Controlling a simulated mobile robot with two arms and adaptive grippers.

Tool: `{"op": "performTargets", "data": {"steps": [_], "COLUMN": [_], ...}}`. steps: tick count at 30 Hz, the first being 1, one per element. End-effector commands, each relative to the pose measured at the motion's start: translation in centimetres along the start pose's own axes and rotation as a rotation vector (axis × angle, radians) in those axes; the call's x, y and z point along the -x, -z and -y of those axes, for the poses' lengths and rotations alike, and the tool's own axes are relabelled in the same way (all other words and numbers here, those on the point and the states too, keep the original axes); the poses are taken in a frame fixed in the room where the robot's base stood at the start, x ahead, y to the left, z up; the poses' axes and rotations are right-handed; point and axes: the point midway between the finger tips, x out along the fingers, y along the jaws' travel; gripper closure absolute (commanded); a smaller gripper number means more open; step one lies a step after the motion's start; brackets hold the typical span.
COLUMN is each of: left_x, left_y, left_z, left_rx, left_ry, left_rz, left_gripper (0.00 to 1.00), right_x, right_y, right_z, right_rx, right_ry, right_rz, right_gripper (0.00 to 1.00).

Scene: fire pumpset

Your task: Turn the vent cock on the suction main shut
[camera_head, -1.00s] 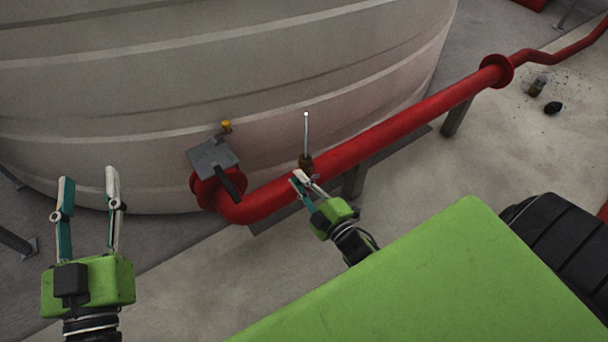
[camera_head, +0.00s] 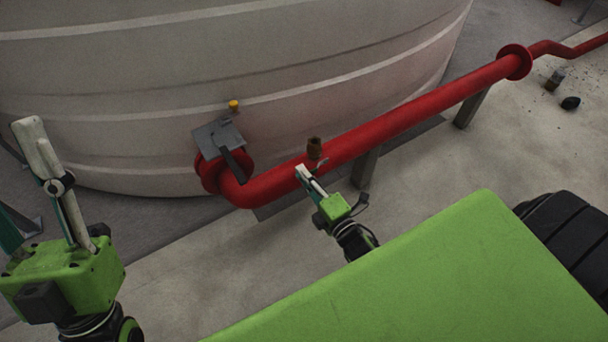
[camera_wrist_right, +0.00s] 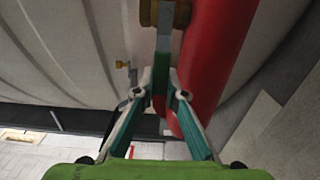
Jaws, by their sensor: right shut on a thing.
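The vent cock (camera_head: 314,147) is a small brass-brown body on top of the red suction main (camera_head: 400,122). In the right wrist view its brass body (camera_wrist_right: 165,13) is at the top, beside the red pipe (camera_wrist_right: 218,50). Its grey lever (camera_wrist_right: 163,45) runs from the body down between my fingers and no longer stands upright. My right gripper (camera_head: 305,172) is shut on the lever, close to the pipe; it also shows in the right wrist view (camera_wrist_right: 160,95). My left gripper (camera_head: 30,180) is open and empty at the far left, away from the pipe.
The large pale tank (camera_head: 330,60) stands behind the pipe. A grey plate with a dark lever (camera_head: 218,137) sits at the pipe's tank end, near a yellow fitting (camera_head: 233,104). A pipe support (camera_head: 364,168) stands close to my right gripper.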

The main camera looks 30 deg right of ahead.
Motion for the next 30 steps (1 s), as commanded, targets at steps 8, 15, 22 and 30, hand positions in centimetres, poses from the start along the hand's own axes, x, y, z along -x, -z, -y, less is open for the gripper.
{"op": "performTargets", "data": {"steps": [8, 15, 22, 30], "left_x": [-0.1, -0.1, -0.1, 0.0], "left_y": [0.2, 0.2, 0.2, 0.1], "left_z": [0.0, 0.0, 0.0, 0.0], "left_rx": [0.001, 0.000, 0.000, 0.001], "left_ry": [0.000, -0.001, 0.000, 0.000], "left_rz": [-0.006, -0.007, -0.006, -0.005], "left_gripper": [0.60, 0.60, 0.60, 0.60], "right_x": [0.0, 0.0, 0.0, 2.4], "right_y": [-0.4, -0.3, -0.2, -0.1], "right_z": [-0.1, -0.1, 0.0, 0.1], "right_rx": [0.012, 0.011, 0.008, 0.007], "right_ry": [0.000, 0.000, 0.000, 0.003], "right_rz": [0.005, 0.004, 0.002, 0.002], "right_gripper": [1.00, 0.70, 0.70, 0.70]}}
